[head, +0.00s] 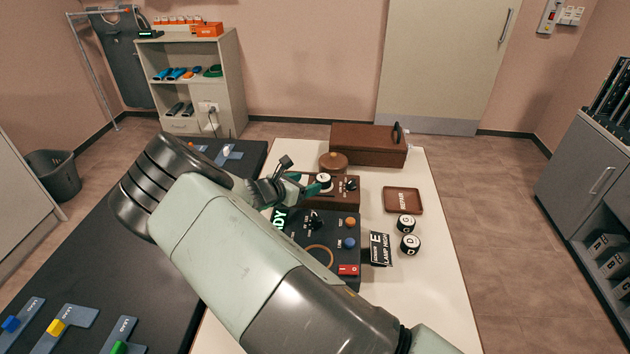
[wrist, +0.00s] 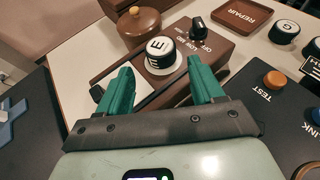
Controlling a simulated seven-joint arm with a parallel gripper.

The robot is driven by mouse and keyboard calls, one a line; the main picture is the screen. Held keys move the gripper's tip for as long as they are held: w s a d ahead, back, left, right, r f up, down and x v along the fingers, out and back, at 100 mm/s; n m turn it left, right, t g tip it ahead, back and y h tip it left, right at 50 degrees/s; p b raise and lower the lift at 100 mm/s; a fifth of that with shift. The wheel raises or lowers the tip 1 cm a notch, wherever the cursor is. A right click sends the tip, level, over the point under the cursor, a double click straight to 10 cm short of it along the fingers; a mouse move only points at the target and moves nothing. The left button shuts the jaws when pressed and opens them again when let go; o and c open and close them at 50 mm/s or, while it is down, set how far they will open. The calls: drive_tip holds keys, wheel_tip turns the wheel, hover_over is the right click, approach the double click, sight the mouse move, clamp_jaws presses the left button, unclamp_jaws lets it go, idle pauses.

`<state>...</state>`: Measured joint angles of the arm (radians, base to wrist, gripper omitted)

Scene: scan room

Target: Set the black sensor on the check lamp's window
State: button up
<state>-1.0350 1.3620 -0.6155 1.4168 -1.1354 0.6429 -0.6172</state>
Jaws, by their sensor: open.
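A black sensor (head: 325,179) with a white, lettered top stands upright on the brown check lamp (head: 345,197). In the wrist view the sensor (wrist: 160,50) appears to rest on the lamp's pale round window (wrist: 160,70), most of which it hides. The lamp's black knob (wrist: 199,30) is just right of the sensor. My gripper (wrist: 163,72) is open, its green fingers spread on the near side of the sensor, with a visible gap to it. In the head view my gripper (head: 301,187) is at the lamp's left end, partly hidden by my arm.
Two more black sensors (head: 406,223) (head: 410,244) stand right of the dark control box (head: 345,236), near a black card (head: 380,250). The brown repair tray (head: 403,201) is empty. A brown lidded pot (head: 333,162) and a brown case (head: 368,146) stand behind the lamp.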

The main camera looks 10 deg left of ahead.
drive_tip(key=s+d+r+m+g+y, duration=0.1)
drive_tip(key=s+d+r+m+g, duration=0.2)
drive_tip(key=s+d+r+m, duration=0.45)
drive_tip(key=s+d+r+m+g+y, duration=0.15)
drive_tip(key=d+r+m, duration=0.35)
drive_tip(key=r, duration=0.5)
drive_tip(key=s+d+r+m+g+y, duration=0.1)
drive_tip(key=s+d+r+m+g, duration=0.2)
drive_tip(key=s+d+r+m, duration=0.4)
drive_tip(key=s+d+r+m+t+y, duration=0.1)
drive_tip(key=s+r+m, duration=0.3)
drive_tip(key=s, duration=0.7)
drive_tip(key=s+d+r+m+t+y, duration=0.1)
drive_tip(key=s+r+m+y, duration=0.2)
drive_tip(key=s, duration=0.8)
wheel_tip(320, 180, up, 4)
drive_tip(key=shift+s+d+r+m, duration=0.15)
drive_tip(key=shift+s+m, duration=0.25)
drive_tip(key=shift+m, duration=0.75)
drive_tip(key=shift+c, duration=0.5)
